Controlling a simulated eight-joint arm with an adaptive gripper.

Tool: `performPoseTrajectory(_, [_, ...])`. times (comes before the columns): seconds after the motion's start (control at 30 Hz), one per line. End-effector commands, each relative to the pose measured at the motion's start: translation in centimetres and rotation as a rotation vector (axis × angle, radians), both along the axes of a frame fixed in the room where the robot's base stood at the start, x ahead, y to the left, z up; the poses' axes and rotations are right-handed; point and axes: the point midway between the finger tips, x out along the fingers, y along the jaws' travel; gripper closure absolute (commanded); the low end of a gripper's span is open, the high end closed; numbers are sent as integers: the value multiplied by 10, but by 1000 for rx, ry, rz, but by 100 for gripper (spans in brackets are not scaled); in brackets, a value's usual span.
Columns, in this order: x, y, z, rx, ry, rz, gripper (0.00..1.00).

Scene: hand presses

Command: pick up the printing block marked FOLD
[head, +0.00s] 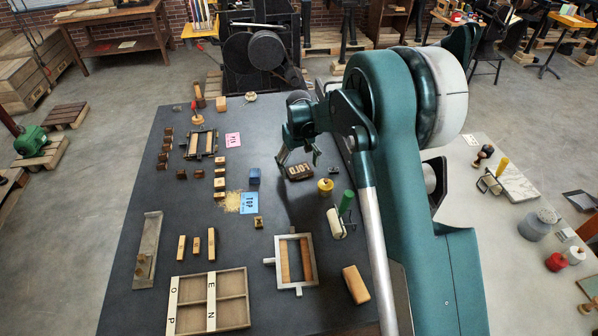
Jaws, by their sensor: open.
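The printing block marked FOLD (299,172) is a small dark brown block with pale letters. The fingertips appear just above or behind the block, one toward each side. I cannot tell the exact height or whether they touch it. Nothing shows between the fingers.
A blue card marked TOP (249,203), a metal frame (306,262) and a wooden tray (231,300) lie nearer. Bare table lies around the FOLD block's front left.

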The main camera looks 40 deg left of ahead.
Motion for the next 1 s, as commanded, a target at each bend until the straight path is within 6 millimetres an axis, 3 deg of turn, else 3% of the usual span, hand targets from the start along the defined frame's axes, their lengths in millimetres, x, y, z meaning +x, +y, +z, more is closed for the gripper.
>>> performPoseTrajectory(0.17, [0,0,0,0,0,0,22])
performPoseTrajectory(0.4, [0,0,0,0,0,0,53])
performPoseTrajectory(0.77, [0,0,2,0,0,0,53])
performPoseTrajectory(1.0, [0,0,20,0,0,0,53])
